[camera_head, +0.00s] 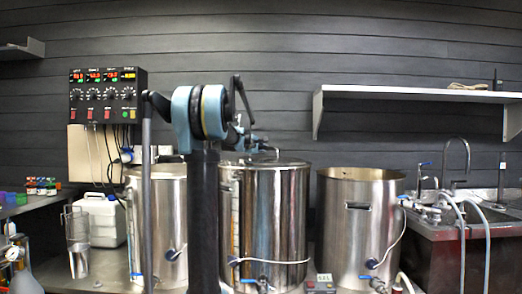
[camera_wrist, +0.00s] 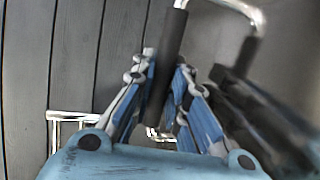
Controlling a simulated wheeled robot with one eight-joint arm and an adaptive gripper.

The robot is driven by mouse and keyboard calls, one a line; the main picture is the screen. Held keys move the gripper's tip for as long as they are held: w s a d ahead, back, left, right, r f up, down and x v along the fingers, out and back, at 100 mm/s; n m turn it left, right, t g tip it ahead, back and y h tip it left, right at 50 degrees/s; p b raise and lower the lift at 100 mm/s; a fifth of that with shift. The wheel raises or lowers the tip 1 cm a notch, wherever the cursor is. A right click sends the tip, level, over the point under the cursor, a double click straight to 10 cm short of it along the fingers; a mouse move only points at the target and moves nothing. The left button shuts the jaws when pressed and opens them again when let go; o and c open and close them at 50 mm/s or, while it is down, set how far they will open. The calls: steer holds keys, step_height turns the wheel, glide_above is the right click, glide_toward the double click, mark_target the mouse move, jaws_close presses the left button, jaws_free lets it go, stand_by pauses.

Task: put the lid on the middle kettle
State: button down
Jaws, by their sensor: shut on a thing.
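The middle kettle (camera_head: 290,215) is a tall steel pot. The grey lid (camera_head: 290,162) lies level across its top, at or just above the rim; I cannot tell whether it is fully seated. My gripper (camera_head: 255,147) is over the lid, partly behind my arm. In the wrist view the blue fingers of my gripper (camera_wrist: 163,70) are closed around the black grip of the lid handle (camera_wrist: 172,40), which has a chrome end. The shiny lid (camera_wrist: 292,60) fills the right side there, with a blurred reflection of handle and fingers.
The right kettle (camera_head: 378,235) stands open beside the middle one. The left kettle (camera_head: 165,220) is partly hidden by my arm. A control box (camera_head: 108,95) hangs on the wall, a shelf (camera_head: 410,95) juts out at right, and a sink with taps (camera_head: 470,220) stands far right.

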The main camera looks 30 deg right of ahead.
stand_by(0.3)
steer(key=c, duration=1.5)
jaws_free()
steer(key=shift+a, duration=0.1)
steer(key=v, duration=1.1)
steer(key=shift+s+a, duration=0.15)
steer(key=shift+a, duration=0.25)
